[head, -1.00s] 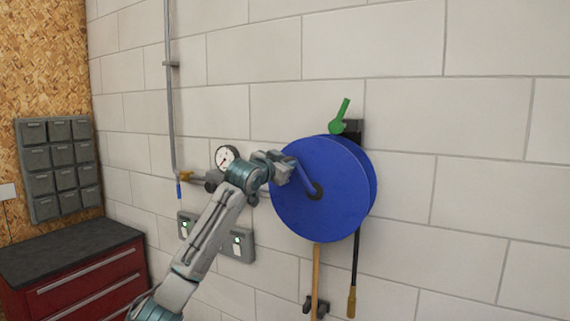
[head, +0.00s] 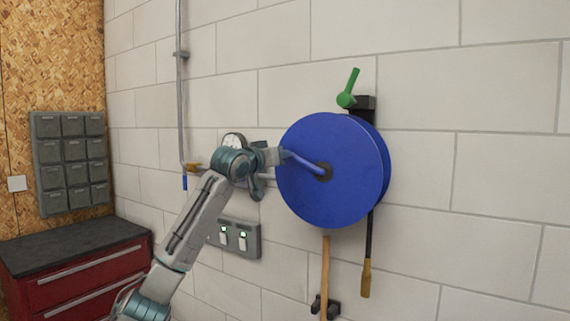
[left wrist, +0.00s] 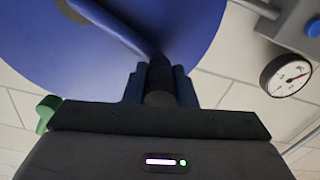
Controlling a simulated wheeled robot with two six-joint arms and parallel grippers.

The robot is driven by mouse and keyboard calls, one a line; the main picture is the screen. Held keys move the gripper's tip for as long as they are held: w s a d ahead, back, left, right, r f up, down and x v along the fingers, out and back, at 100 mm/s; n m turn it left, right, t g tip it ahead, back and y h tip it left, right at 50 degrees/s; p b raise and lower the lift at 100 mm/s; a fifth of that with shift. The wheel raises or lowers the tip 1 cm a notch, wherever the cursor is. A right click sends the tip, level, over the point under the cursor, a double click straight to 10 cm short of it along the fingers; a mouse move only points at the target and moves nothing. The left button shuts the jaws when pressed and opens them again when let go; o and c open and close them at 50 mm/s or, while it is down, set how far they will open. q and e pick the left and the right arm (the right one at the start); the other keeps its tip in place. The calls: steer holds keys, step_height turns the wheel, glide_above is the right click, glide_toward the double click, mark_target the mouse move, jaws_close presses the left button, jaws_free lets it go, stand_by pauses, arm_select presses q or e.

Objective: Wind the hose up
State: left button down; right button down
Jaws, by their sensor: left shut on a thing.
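A blue hose reel (head: 340,180) is mounted on the block wall, with a blue crank arm (head: 303,162) running left from its hub. My left gripper (head: 280,156) is at the outer end of that crank. In the left wrist view my left gripper (left wrist: 160,85) is shut on the dark crank handle (left wrist: 160,75), with the reel's blue disc (left wrist: 60,50) behind. The black hose (head: 370,235) hangs below the reel and ends in a brass-coloured nozzle (head: 366,279). A green lever (head: 348,88) stands up at the top of the reel. My right gripper does not show.
A pressure gauge (left wrist: 287,75) and pipe (head: 181,80) are on the wall left of the reel. A switch box (head: 236,238) is below my left arm. A wooden handle (head: 325,275) hangs under the reel. A red cabinet (head: 85,275) stands at the lower left.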

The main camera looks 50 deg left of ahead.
arm_select(q)
steer(key=shift+a+f+n+b, duration=0.25)
steer(key=shift+f+n+b, duration=0.5)
steer(key=shift+f+b, duration=0.4)
steer(key=shift+a+f+n+b, duration=0.2)
steer(key=shift+f+n+b, duration=0.55)
steer(key=shift+f+b, duration=0.4)
steer(key=shift+f, duration=0.1)
steer(key=c, duration=1.2)
jaws_free()
steer(key=shift+s, duration=0.1)
steer(key=shift+a, duration=0.1)
steer(key=shift+s, duration=0.15)
